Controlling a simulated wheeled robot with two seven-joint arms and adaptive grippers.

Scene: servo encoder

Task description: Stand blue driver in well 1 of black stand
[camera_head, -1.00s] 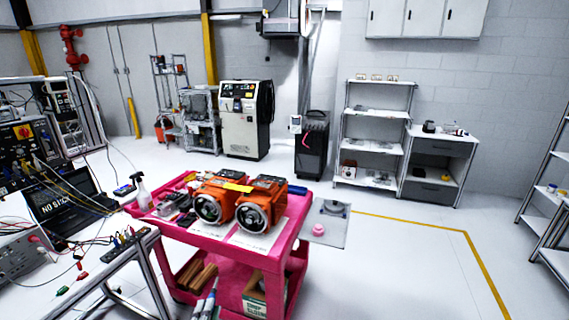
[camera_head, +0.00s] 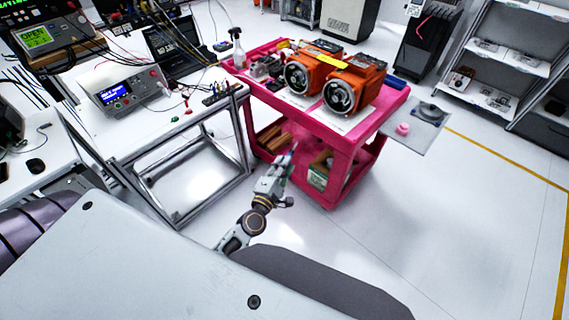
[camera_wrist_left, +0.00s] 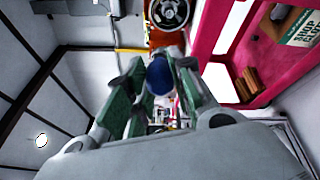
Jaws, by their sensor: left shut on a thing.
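My left gripper (camera_head: 288,160) is in front of the pink cart's left side, beside the lower shelf. In the left wrist view, its green-padded fingers (camera_wrist_left: 157,72) are shut on a round blue end, which looks like the blue driver (camera_wrist_left: 160,76). The rest of the driver is hidden or too small to make out in the head view. A dark strip with small coloured pieces (camera_head: 222,95) lies at the right corner of the white bench. It may be the black stand, but its wells cannot be made out. My right gripper is not in view.
The pink cart (camera_head: 335,155) carries two orange machines (camera_head: 313,72) on top and a box below. The white bench (camera_head: 165,125) at left holds instruments and wires. A gap of bare floor lies between bench and cart. A grey panel with a pink item (camera_head: 425,125) sticks out right.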

